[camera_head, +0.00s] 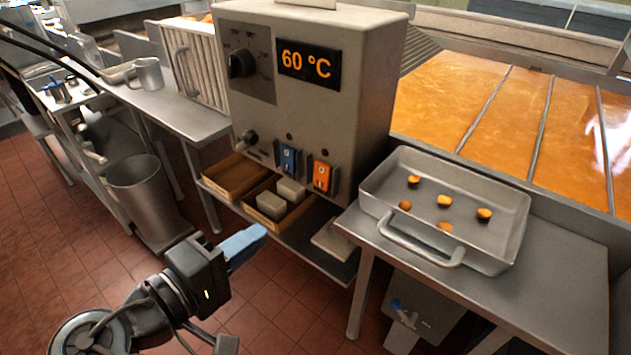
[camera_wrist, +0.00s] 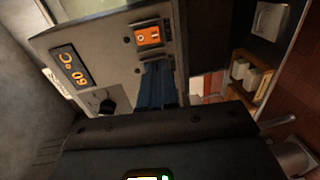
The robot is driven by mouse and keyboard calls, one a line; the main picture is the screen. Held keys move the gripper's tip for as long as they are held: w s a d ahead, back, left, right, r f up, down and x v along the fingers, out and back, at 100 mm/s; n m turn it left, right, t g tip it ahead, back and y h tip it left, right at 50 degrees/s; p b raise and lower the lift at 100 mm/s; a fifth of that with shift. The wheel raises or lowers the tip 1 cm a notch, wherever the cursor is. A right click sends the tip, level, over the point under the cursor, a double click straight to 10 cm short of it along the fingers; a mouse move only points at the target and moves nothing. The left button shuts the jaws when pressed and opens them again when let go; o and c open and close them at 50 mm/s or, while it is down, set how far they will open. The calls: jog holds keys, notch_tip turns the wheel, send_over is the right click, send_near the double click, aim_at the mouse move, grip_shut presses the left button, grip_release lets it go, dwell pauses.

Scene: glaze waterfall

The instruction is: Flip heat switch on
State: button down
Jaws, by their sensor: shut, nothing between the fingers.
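A grey control box (camera_head: 350,110) carries a display (camera_head: 307,65) reading 60 °C. Low on its front sit a blue rocker switch (camera_head: 288,158) and an orange rocker switch (camera_head: 322,175); I cannot read which is the heat switch. My gripper (camera_head: 262,231) has blue fingers, shut and empty, in front of and below the switches, apart from them in the head view. In the wrist view the shut fingers (camera_wrist: 157,72) point toward the panel, near the orange switch (camera_wrist: 148,37). The blue switch is not visible there, perhaps hidden behind the fingers.
A large dial (camera_head: 240,64) and a small knob (camera_head: 249,137) are on the panel. Below are wooden trays (camera_head: 236,192) with grey blocks. A metal pan (camera_head: 468,190) with several orange-brown pieces stands right on a table. A metal bucket (camera_head: 140,195) stands left. Floor around my gripper is open.

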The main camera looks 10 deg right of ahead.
jog(key=shift+w+a+r, duration=0.1)
jog(key=shift+a+r, duration=0.05)
jog(key=shift+r, duration=0.2)
jog(key=p, duration=0.2)
send_near(320, 186)
jog(key=x, duration=0.5)
jog(key=shift+w+r, duration=0.1)
jog(key=shift+x, duration=0.8)
